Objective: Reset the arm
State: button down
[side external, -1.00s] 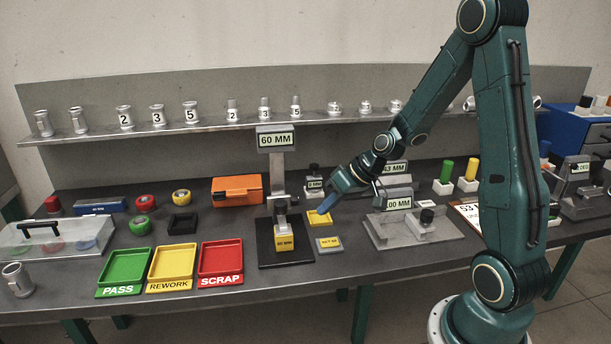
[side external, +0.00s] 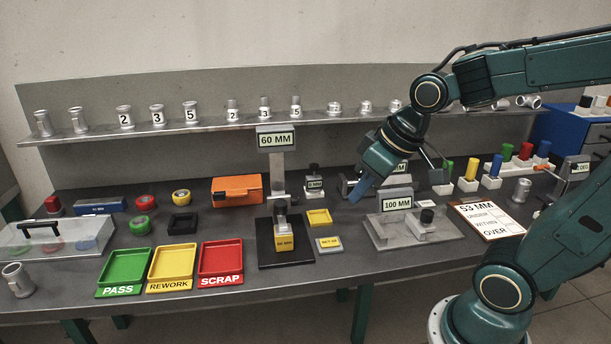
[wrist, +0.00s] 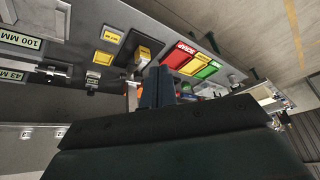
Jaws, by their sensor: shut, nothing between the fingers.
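My gripper (side external: 358,191) is shut and empty. In the side external view it hangs above the bench, tilted down to the left, between the 60 MM gauge stand (side external: 277,165) and the 100 MM fixture (side external: 410,225). In the wrist view my shut fingers (wrist: 158,88) show at the middle, with the bench beyond them. The wrist housing covers the lower part of that view.
Green PASS (side external: 124,270), yellow REWORK (side external: 171,267) and red SCRAP (side external: 220,262) trays stand at the front left. A shelf (side external: 200,127) with several metal castings runs along the back. A clipboard (side external: 487,218) lies at the right. Several coloured plugs stand behind it.

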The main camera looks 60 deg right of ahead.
jog(key=s+a+r, duration=0.1)
jog(key=s+r, duration=0.1)
jog(key=s, duration=0.5)
jog(key=shift+s+r+h, duration=0.3)
jog(key=shift+s+r, duration=0.1)
